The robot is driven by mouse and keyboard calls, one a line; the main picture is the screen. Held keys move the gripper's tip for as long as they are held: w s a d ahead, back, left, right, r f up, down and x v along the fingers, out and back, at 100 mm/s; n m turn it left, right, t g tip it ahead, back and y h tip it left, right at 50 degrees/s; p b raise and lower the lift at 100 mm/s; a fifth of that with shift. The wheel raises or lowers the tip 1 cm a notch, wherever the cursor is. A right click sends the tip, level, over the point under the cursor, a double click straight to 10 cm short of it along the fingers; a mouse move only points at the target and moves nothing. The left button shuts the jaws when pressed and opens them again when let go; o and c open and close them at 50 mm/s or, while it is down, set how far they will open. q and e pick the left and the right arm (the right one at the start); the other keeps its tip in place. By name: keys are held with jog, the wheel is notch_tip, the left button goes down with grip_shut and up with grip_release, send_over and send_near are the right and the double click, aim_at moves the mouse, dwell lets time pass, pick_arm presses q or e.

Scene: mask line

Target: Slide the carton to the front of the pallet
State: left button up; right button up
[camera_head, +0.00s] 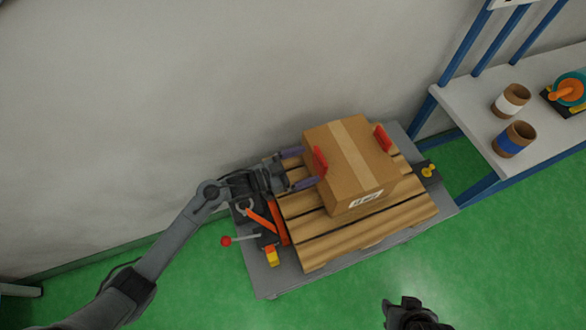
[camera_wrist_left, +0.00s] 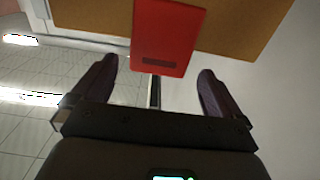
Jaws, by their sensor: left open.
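The brown cardboard carton (camera_head: 352,170) sits on the wooden slatted pallet (camera_head: 310,232), toward its back right. It has a red handle (camera_head: 320,162) on its left side and another red handle (camera_head: 382,138) on its right. My left gripper (camera_head: 308,168) is open beside the left handle, fingers pointing at it. In the left wrist view the handle (camera_wrist_left: 168,38) stands just ahead of and between the spread fingers, with the carton (camera_wrist_left: 235,25) behind it. My right gripper (camera_head: 412,316) shows only partly at the bottom edge; its jaws are unclear.
The pallet lies on a grey platform (camera_head: 268,282) with a red-knobbed lever (camera_head: 227,240) and orange clamp (camera_head: 262,218) on the left. A workbench (camera_head: 470,125) on the right holds two rolls. A wall stands behind; green floor is clear in front.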

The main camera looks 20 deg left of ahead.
aim_at(318, 161)
pick_arm(q)
jog(key=shift+b+x, duration=0.75)
jog(key=shift+x, duration=2.85)
jog(key=c, duration=1.8)
